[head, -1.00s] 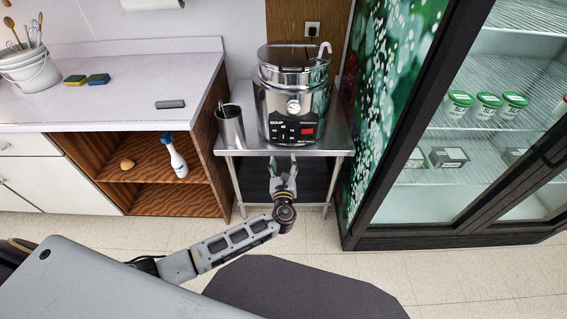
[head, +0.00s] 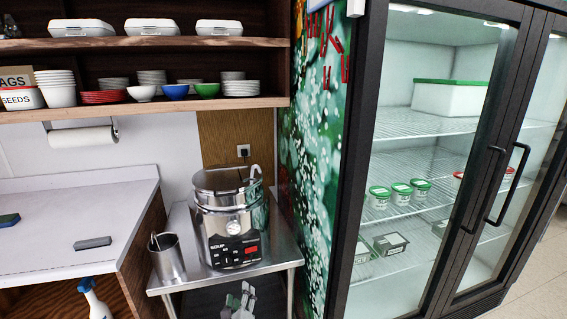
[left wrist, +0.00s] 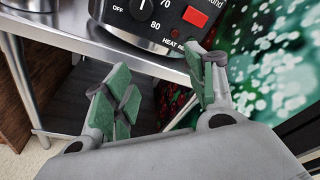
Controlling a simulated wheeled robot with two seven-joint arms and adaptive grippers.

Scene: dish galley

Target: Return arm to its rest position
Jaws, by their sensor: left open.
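My left gripper (head: 241,301) shows at the bottom of the head view, in front of the steel stand (head: 283,250). In the left wrist view its green-padded fingers (left wrist: 165,95) are spread apart with nothing between them. The soup warmer (head: 229,218), a steel pot with a black control panel, stands on the stand behind and above the gripper. Its panel (left wrist: 170,25) shows at the top of the left wrist view, apart from the fingers. My right gripper is in neither view.
A steel cup (head: 167,259) with utensils stands left of the warmer. A white counter (head: 60,225) is at left, with shelves of dishes (head: 160,100) above. A glass-door fridge (head: 440,150) stands at right. A spray bottle (head: 95,299) is at lower left.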

